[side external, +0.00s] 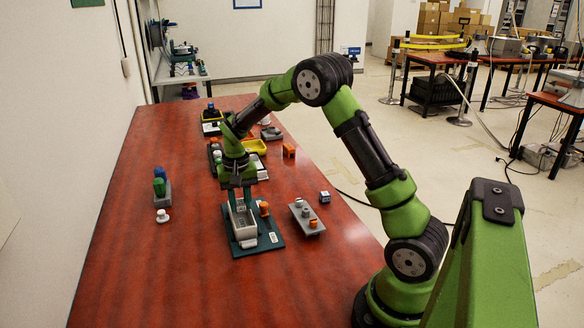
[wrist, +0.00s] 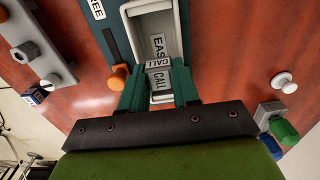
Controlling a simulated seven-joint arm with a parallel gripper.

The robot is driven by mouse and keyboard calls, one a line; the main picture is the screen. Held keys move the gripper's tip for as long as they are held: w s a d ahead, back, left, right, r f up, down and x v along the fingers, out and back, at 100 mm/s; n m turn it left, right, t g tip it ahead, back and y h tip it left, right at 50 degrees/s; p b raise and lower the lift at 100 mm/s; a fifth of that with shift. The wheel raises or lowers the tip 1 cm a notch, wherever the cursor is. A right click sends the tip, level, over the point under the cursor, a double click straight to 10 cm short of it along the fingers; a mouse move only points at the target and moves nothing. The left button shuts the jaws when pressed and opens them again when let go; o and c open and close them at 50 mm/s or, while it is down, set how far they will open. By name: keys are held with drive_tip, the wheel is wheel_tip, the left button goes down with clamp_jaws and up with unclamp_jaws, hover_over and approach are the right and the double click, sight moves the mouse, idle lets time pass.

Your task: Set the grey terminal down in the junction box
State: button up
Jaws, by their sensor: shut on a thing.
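My gripper (side external: 238,203) points down over the junction box (side external: 243,226), a light grey open-topped box on a dark teal base plate. In the side view the fingers hide the terminal. I cannot tell whether the terminal touches the box floor.
An orange knob (side external: 264,208) stands beside the box on the plate. A grey block with knobs (side external: 307,218) and a small blue-white cube (side external: 324,197) lie right. A white knob (side external: 163,216) and a grey holder with green and blue pegs (side external: 161,189) stand left. The near table is clear.

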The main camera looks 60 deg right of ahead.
drive_tip(key=shift+f, duration=0.4)
idle(0.5)
drive_tip(key=shift+f, duration=0.15)
idle(0.4)
drive_tip(key=o, duration=1.1)
drive_tip(key=shift+r, duration=0.2)
drive_tip(key=shift+r, duration=2.45)
